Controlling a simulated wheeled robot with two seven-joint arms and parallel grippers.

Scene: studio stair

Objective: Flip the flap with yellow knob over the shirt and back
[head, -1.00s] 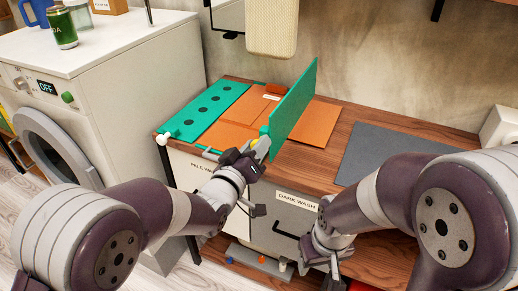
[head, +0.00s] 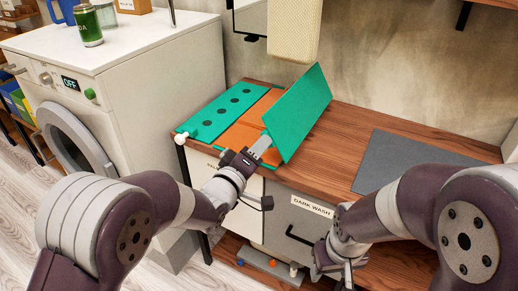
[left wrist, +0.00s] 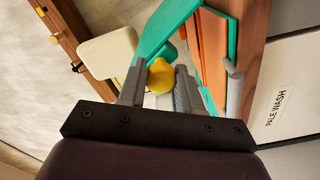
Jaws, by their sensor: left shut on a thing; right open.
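The teal flap (head: 298,112) is tilted up over the counter, leaning toward the left half of the board in the head view. The orange shirt (head: 243,133) lies flat beside and below it, partly hidden by the flap. The yellow knob (left wrist: 161,76) shows in the left wrist view between my left fingers, against the teal flap (left wrist: 165,30). My left gripper (head: 261,146) is shut on the knob at the flap's near edge. My right gripper (head: 343,272) is open and empty, low in front of the cabinet.
A teal panel with dark holes (head: 228,112) lies flat at the board's left. A grey mat (head: 405,168) lies on the wooden counter at right. A washing machine (head: 130,90) stands at left. A cream woven object (head: 293,30) hangs above the flap.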

